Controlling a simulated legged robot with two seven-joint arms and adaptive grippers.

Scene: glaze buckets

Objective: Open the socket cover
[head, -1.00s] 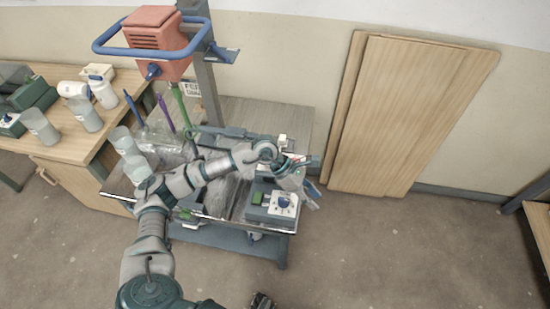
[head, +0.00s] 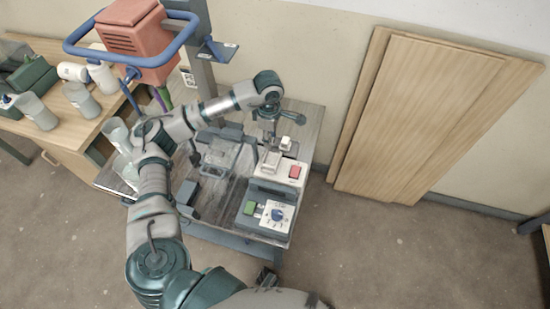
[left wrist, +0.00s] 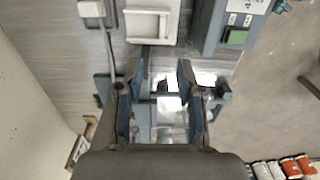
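The socket unit is a white box (head: 293,160) with a red switch (head: 295,172) and a pale grey flap-like cover (head: 270,162) on its left part. In the left wrist view the cover (left wrist: 149,24) is a white raised rectangle at the top middle and looks closed. My left gripper (head: 272,146) points down just behind and above the cover in the head view.
A control box with a green button (head: 249,208) and a dial (head: 277,214) stands in front of the socket unit. A white plug-like block (head: 286,143) with a cord sits behind. A red mixer head (head: 128,38) with a blue handle stands left. Wooden boards (head: 420,115) lean on the wall.

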